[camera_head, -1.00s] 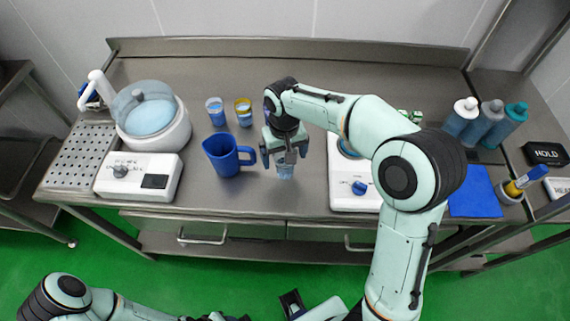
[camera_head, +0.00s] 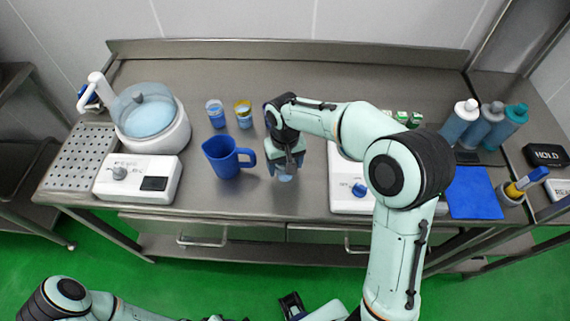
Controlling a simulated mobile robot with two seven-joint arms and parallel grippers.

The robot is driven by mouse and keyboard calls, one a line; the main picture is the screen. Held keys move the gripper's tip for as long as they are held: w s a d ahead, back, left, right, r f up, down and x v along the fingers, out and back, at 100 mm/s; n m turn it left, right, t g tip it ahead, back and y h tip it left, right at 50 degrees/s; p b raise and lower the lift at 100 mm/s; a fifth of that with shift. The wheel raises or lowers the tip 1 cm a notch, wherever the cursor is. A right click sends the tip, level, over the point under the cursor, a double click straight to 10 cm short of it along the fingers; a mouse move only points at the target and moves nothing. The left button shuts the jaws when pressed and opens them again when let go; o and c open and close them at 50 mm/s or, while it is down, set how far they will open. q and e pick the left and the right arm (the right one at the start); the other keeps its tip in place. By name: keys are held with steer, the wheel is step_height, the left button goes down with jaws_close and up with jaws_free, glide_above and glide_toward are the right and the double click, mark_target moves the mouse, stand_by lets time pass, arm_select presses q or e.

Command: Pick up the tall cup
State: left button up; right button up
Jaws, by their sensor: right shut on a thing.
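The tall cup (camera_head: 285,177) is clear with a bluish tint and stands on the steel table, right of the blue pitcher. My right gripper (camera_head: 285,168) points down over it and is shut on it, hiding its upper part. Only its lower end shows below the fingers.
A blue pitcher (camera_head: 224,158) stands close left of my right gripper. Two small cups, one blue (camera_head: 216,114) and one yellow-rimmed (camera_head: 243,114), stand behind it. A white device (camera_head: 347,195) is on the right. A white pot (camera_head: 152,130) is at the left.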

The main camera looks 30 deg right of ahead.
steer(key=shift+r, duration=0.2)
steer(key=shift+r+p, duration=1.65)
steer(key=shift+r, duration=7.95)
steer(key=s+d+f+m+p, duration=0.25)
steer(key=d+m, duration=0.35)
steer(key=d, duration=0.8)
steer(key=s+d+f+m+p, duration=0.1)
steer(key=s+d+f+m, duration=0.35)
steer(key=d, duration=0.95)
arm_select(q)
steer(key=w+r, duration=0.8)
steer(key=r, duration=0.2)
arm_select(e)
steer(key=s+d+f+m, duration=0.2)
steer(key=s+d+m, duration=0.35)
steer(key=d, duration=0.25)
steer(key=shift+n, duration=0.5)
steer(key=shift+s+a+f+b, duration=0.1)
steer(key=shift+f+b, duration=0.8)
steer(key=shift+f, duration=1.6)
arm_select(q)
steer(key=s+f, duration=0.3)
steer(key=s, duration=0.1)
steer(key=shift+f, duration=0.4)
